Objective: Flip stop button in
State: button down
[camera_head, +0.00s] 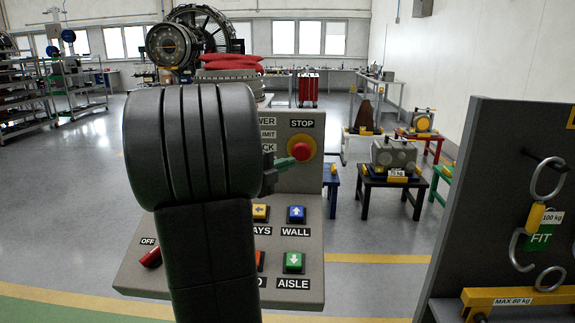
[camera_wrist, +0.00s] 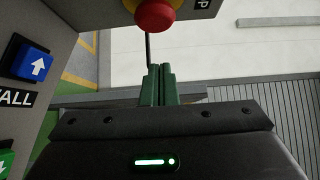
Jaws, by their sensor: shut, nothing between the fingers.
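The red stop button (camera_head: 302,148) sits in a yellow ring on the upright grey control panel (camera_head: 312,185), below the label STOP. It also shows at the top of the wrist view (camera_wrist: 155,14), partly cut off by the frame edge. My gripper (camera_head: 291,161) has green fingers that reach to the lower left edge of the yellow ring. In the wrist view my gripper (camera_wrist: 158,68) has its fingers side by side, shut and empty, just below the button. I cannot tell whether the fingertips touch the panel. My dark arm hides the panel's left part.
Below are an up-arrow blue button (camera_head: 296,214), a green button (camera_head: 294,262), a yellow button (camera_head: 260,212) and a red switch (camera_head: 151,257) marked OFF. A dark board (camera_head: 490,200) with hooks stands at right. Low tables with parts stand behind.

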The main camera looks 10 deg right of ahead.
jog(key=b+v, duration=0.1)
jog(key=v, duration=0.6)
jog(key=shift+a+f, duration=0.1)
